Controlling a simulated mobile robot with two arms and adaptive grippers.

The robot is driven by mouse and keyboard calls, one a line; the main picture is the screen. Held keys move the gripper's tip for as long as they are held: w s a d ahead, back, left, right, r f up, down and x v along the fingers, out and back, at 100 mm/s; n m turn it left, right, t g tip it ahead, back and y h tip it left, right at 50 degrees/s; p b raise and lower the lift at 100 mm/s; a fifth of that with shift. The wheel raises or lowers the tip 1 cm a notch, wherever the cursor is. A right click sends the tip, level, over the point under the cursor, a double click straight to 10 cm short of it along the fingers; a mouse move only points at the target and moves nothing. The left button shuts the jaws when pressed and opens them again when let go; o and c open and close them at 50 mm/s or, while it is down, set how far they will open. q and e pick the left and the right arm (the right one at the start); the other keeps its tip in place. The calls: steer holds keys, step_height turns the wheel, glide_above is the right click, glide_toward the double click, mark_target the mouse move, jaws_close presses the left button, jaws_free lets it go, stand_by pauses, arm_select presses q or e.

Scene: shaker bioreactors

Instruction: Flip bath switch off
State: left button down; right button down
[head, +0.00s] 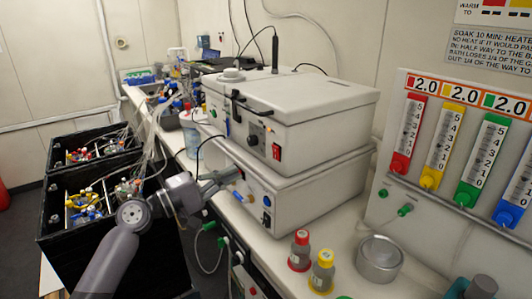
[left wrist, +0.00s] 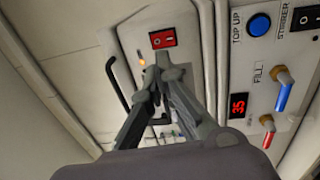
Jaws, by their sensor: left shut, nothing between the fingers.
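The bath is a white lidded box (head: 320,107) stacked on a second white box (head: 315,190) on the bench. Its red rocker switch (head: 276,151) is on the front panel, beside a black knob (head: 253,140). The red switch also shows in the left wrist view (left wrist: 163,39), just beyond my fingertips, with a small lit orange lamp (left wrist: 141,61) near it. My left gripper (head: 236,174) is shut and empty, in front of the stacked boxes and below and left of the switch. In the left wrist view its closed fingers (left wrist: 163,72) point toward the switch; contact cannot be told.
Red-capped (head: 300,250) and yellow-capped (head: 322,270) bottles and a metal dish (head: 380,258) stand on the bench at right. Black crates (head: 75,235) stand at left.

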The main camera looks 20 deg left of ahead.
mark_target(275, 152)
arm_select(q)
steer(key=p+x, duration=0.3)
steer(key=x, duration=0.7)
steer(key=shift+r+p, duration=0.2)
steer(key=shift+p, duration=0.2)
steer(key=shift+w+d+f, duration=0.1)
steer(key=shift+w+d, duration=0.3)
steer(key=shift+w, duration=0.1)
